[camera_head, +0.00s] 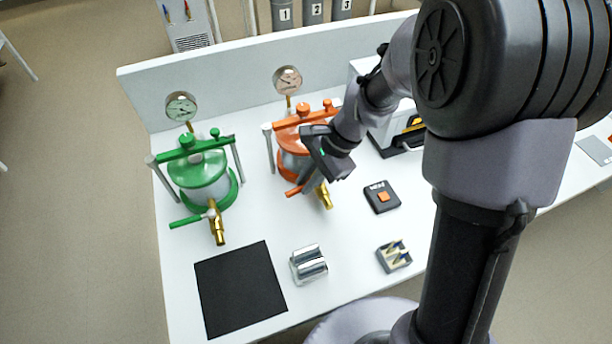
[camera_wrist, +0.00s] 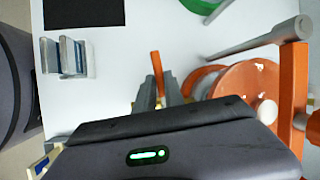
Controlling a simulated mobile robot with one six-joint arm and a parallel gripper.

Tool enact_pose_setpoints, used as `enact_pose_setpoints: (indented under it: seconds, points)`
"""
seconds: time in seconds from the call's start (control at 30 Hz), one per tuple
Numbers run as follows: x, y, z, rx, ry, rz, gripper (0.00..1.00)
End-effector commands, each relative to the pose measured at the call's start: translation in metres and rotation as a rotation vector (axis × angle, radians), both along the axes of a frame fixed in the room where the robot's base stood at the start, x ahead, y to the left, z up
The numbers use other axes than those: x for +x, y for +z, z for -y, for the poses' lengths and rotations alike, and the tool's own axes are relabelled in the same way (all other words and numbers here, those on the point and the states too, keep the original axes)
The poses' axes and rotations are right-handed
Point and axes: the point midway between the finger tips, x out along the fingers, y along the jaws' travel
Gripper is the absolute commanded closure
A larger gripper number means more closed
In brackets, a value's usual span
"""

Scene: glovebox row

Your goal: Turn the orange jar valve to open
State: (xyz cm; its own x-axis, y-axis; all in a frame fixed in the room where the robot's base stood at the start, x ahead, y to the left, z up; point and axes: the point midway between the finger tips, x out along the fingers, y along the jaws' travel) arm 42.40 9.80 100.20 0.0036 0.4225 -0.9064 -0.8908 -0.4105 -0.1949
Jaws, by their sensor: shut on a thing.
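The orange jar (camera_head: 289,138) stands on the white bench, with an orange clamp bar over its lid and a gauge (camera_head: 287,79) behind. Its brass outlet (camera_head: 326,196) points toward the front. The orange valve handle (camera_head: 293,192) sticks out left of the outlet, roughly crosswise to it. My gripper (camera_head: 309,184) is down at the valve, shut on the handle. In the wrist view the handle (camera_wrist: 156,66) shows between the fingers of my gripper (camera_wrist: 160,91), and the orange lid (camera_wrist: 243,92) is at the right. My gripper hides the valve's pivot.
A green jar (camera_head: 197,172) with its own green handle stands to the left. A black mat (camera_head: 240,288), a metal block (camera_head: 308,264), a small tray (camera_head: 394,257) and a black button box (camera_head: 381,197) lie in front and right. Bare bench separates them.

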Motion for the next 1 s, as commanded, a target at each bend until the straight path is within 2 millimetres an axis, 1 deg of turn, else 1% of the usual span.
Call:
enact_pose_setpoints:
  seconds: [0.1, 0.5, 1.0]
  points:
    - [-0.003, 0.003, 0.002, 0.001, 0.095, -0.002, 1.00]
    - [-0.013, 0.004, 0.013, 0.001, 0.477, -0.002, 1.00]
    - [-0.019, 0.004, 0.031, 0.001, 0.952, -0.002, 1.00]
